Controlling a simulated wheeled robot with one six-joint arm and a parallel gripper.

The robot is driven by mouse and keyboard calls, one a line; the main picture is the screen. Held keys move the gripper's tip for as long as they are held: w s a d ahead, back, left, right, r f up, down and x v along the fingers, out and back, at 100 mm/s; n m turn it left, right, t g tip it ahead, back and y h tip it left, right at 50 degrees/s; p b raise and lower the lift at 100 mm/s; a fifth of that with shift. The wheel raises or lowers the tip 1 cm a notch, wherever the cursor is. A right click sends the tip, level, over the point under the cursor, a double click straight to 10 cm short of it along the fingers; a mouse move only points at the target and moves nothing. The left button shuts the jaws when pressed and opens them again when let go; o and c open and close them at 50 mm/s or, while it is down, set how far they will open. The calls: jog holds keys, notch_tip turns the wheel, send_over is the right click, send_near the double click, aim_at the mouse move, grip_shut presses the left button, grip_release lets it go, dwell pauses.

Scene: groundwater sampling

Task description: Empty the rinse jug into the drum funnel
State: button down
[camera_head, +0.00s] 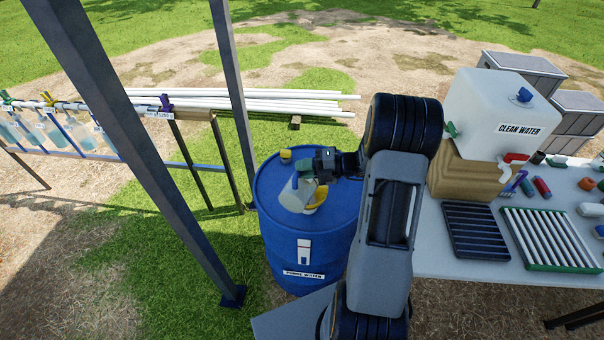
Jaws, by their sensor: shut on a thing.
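The rinse jug (294,196) is a pale, see-through vessel with a green part near its top. It appears tilted over the top of the blue drum (305,255), which is labelled as purge water. The yellow drum funnel (318,196) sits on the drum's lid, right beside the jug and partly hidden by it. My gripper (306,172) is shut on the jug above the lid. My arm comes in from the right and covers the drum's right side. I cannot tell whether liquid is flowing or left in the jug.
A yellow cap (285,156) is on the drum's far rim. A grey post (232,90) stands left of the drum. A table (450,240) on the right holds a clean-water tank (500,115) and racks (476,230). A rail with hanging bags (50,130) is at left.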

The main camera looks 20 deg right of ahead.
jog(key=shift+w+d+r+m+y, duration=0.3)
jog(key=shift+w+d+r+m, duration=0.1)
jog(key=shift+w+d+m, duration=0.25)
jog(key=shift+w+d+r+m+y, duration=0.3)
jog(key=shift+w+d+r+m, duration=0.1)
jog(key=shift+w+d+m, duration=0.25)
dwell(1.2)
